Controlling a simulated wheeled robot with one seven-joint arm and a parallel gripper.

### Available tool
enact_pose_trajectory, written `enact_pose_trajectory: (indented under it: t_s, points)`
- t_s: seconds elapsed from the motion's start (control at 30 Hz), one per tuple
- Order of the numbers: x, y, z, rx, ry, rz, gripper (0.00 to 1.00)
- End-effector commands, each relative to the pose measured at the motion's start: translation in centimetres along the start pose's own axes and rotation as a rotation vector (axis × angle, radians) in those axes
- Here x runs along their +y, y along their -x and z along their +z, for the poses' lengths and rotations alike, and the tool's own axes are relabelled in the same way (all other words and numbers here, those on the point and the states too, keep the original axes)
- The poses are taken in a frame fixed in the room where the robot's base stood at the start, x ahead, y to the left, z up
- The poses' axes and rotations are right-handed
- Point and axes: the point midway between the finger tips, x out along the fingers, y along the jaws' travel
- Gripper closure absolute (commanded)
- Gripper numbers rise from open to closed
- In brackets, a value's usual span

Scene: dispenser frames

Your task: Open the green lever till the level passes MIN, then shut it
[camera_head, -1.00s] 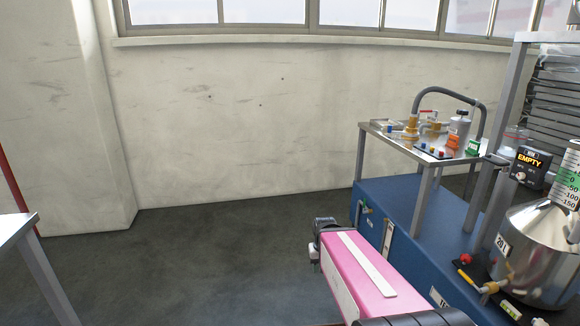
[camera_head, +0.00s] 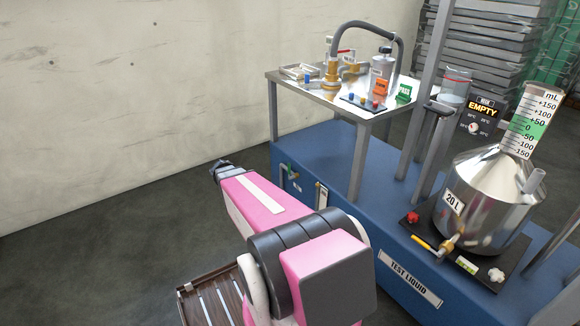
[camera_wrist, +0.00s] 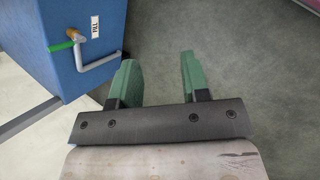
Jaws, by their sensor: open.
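The green lever (camera_wrist: 62,46) sits on a brass valve with a bent grey pipe, low on the side of the blue cabinet (camera_wrist: 80,15), beside a label reading FILL. In the head view the lever (camera_head: 285,167) is tiny. My gripper (camera_wrist: 158,64) is open and empty, its green fingers pointing over the floor to the right of the lever, apart from it. In the head view my gripper (camera_head: 222,168) is left of the cabinet. A black display (camera_head: 482,113) reads EMPTY. No MIN mark is legible.
A steel 20 L vessel (camera_head: 480,205) with a mL scale (camera_head: 525,122) and a yellow-handled valve (camera_head: 425,243) stands on the cabinet. A small metal table (camera_head: 345,105) holds fittings and bottles. A dark slatted thing (camera_head: 208,296) is at lower left.

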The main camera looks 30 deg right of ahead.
Motion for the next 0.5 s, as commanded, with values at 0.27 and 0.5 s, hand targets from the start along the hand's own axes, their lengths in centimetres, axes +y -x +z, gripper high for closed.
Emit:
enact_pose_trajectory:
  t_s: [0.27,0.5]
  points:
    - [12.7,-9.3,-5.3,-0.423,0.453,0.332,0.58]
    - [19.5,-13.3,-8.0,-0.754,0.731,0.479,0.58]
